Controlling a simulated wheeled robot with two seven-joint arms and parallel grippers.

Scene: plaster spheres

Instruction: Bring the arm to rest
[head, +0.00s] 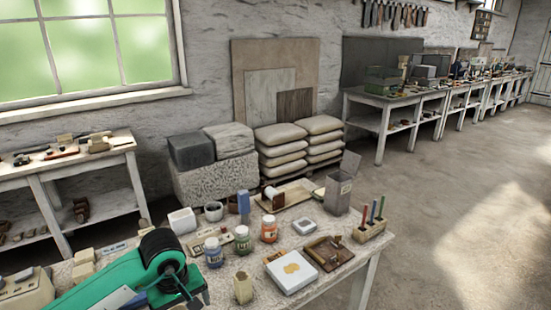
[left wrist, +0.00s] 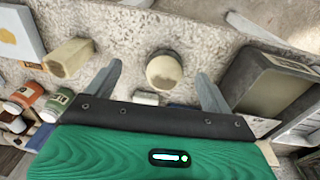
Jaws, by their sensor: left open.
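My left arm is green and comes in from the lower left of the head view. Its dark gripper (head: 190,288) is over the near left part of the worktable (head: 345,290), its fingertips hard to make out there. In the left wrist view my left gripper (left wrist: 160,68) has its two grey fingers spread apart with nothing gripped. A round cream object (left wrist: 164,71) shows between the fingers and appears to be on the table beyond them, apart from both. My right gripper is not in view.
A beige block (head: 243,288) stands close right of my gripper; it also shows in the left wrist view (left wrist: 68,57). Paint jars (head: 242,240), a white tile with a yellow patch (head: 291,272) and a pen holder (head: 371,230) stand on the table. Open floor (head: 470,230) lies right.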

